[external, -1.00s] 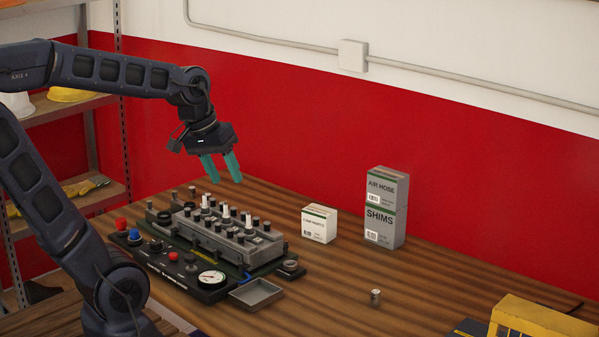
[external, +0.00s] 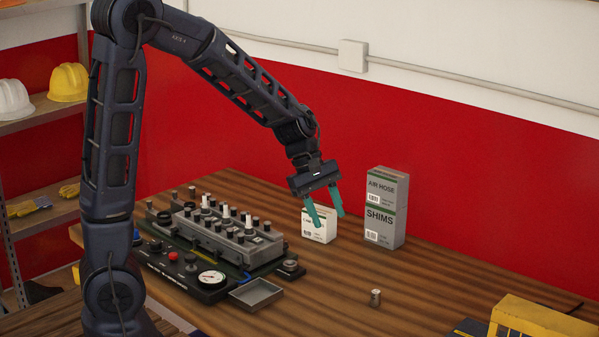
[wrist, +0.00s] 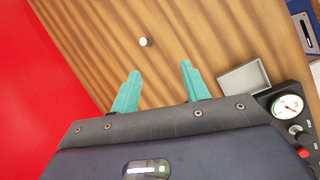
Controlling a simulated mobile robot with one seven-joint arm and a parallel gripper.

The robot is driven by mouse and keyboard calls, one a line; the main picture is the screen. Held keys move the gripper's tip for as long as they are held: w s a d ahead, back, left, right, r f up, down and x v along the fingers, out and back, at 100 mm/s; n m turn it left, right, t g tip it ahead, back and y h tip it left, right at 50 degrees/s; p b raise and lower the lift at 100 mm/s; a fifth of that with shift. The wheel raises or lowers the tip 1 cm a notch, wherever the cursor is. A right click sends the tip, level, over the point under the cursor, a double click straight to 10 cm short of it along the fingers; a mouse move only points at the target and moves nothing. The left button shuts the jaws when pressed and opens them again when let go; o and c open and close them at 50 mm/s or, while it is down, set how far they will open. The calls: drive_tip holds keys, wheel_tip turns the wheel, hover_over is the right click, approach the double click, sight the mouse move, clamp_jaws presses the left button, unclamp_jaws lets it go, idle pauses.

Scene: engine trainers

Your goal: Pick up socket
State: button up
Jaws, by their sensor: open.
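The socket (external: 375,297) is a small metallic cylinder standing alone on the wooden table, right of the metal tray in the external view. In the wrist view the socket (wrist: 144,42) lies beyond the fingertips, roughly between their lines. My gripper (external: 326,220) has two teal fingers, spread apart and empty. It hangs above the table in front of the small white box, up and left of the socket. In the wrist view my gripper (wrist: 160,68) shows bare wood between its fingers.
The engine trainer (external: 225,230) with its gauge stands left, with an empty metal tray (external: 256,293) at its front. A small white box (external: 319,232) and the stacked air hose and shims boxes (external: 385,210) stand behind. A yellow object (external: 540,325) is at front right. Wood around the socket is clear.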

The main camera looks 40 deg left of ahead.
sight(376, 291)
drive_tip(key=shift+w+d+f+n+y, duration=0.1)
drive_tip(key=shift+w+d+f+n, duration=1.3)
drive_tip(key=shift+f, duration=2.15)
drive_tip(key=shift+w+d+f+n+y, duration=0.1)
drive_tip(key=shift+w+d+f+n, duration=0.55)
drive_tip(key=shift+d+f, duration=2.15)
drive_tip(key=shift+w+d+f+n+y, duration=0.1)
drive_tip(key=shift+w+d+f+n, duration=0.85)
drive_tip(key=shift+f, duration=3.3)
drive_tip(key=shift+w+d+m, duration=0.1)
drive_tip(key=shift+w+m, duration=0.2)
drive_tip(key=shift+w, duration=0.15)
drive_tip(key=shift+c, duration=0.3)
clamp_jaws()
